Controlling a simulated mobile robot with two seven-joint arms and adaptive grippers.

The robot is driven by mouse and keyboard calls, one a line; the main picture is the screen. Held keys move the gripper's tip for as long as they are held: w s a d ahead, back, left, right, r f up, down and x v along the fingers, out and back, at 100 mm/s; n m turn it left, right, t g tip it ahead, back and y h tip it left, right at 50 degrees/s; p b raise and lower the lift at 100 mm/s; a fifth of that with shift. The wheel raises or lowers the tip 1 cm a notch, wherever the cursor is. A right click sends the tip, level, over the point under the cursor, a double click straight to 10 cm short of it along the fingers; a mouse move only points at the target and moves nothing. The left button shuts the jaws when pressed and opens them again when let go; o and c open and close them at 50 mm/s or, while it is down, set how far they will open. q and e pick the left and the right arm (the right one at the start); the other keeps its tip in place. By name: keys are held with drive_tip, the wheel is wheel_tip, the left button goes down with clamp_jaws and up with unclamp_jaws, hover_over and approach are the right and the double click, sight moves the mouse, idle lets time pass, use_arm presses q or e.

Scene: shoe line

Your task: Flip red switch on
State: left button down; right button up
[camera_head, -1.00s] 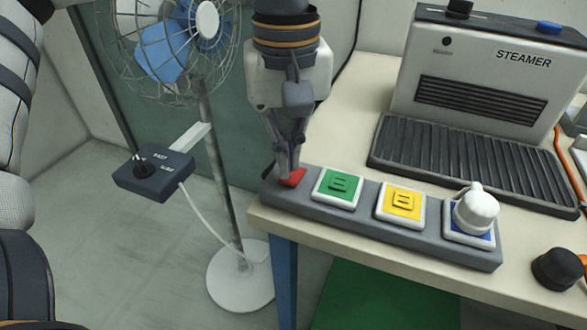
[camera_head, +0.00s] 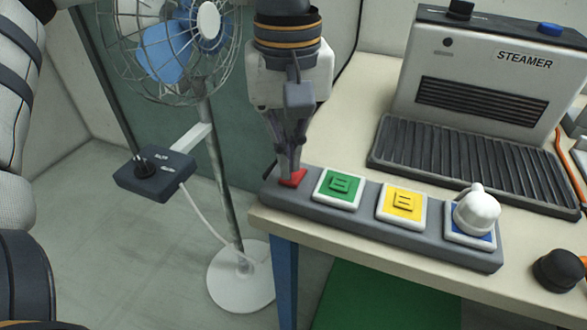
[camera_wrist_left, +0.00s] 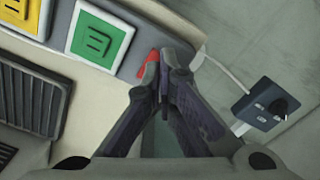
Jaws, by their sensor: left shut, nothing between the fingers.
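The red switch (camera_head: 292,178) is at the left end of a grey switch panel (camera_head: 374,226) along the table's front edge. My left gripper (camera_head: 288,172) points down with its shut fingertips right at the red switch, and they hide part of it. In the left wrist view the closed fingertips (camera_wrist_left: 164,62) overlap the red switch (camera_wrist_left: 148,64). I cannot tell whether they touch it or which way the switch is set. My right gripper does not show.
Green (camera_head: 339,187) and yellow (camera_head: 402,204) switches and a white knob on a blue plate (camera_head: 476,211) share the panel. A steamer (camera_head: 497,75) stands behind. A fan (camera_head: 180,40) with a control box (camera_head: 154,174) stands left of the table (camera_head: 345,110). A black knob (camera_head: 558,269) lies right.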

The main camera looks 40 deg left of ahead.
use_arm(q)
drive_tip(key=shift+f, duration=1.3)
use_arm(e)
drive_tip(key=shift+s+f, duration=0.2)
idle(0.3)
use_arm(q)
drive_tip(key=shift+r, duration=0.1)
wheel_tip(320, 180, up, 7)
drive_tip(key=p, duration=0.4)
drive_tip(key=shift+p, duration=0.4)
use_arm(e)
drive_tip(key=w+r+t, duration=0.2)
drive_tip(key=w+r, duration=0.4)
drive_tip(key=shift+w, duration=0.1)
